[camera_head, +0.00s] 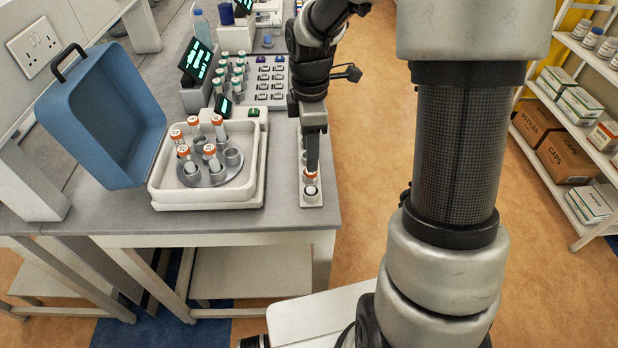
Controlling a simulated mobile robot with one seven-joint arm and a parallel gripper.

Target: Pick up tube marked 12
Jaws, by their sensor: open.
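Several tubes with orange-red caps stand in metal cups on a round rotor (238,177) inside a white open-topped basin (160,182). Small marks show on the caps, but I cannot read them for sure, so I cannot tell which is 12. My gripper (311,170) points down over a narrow light rack (311,203) right of the basin. My gripper is open; I cannot tell whether the fingers straddle this cap. My gripper hides part of the rack's rear places.
A blue lid (105,120) stands open left of the basin. Behind are a grey block with rows of wells (268,85), green-capped tubes (230,72) and small screens (195,60). The bench's right edge is close to the rack. Shelves (575,130) stand far right.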

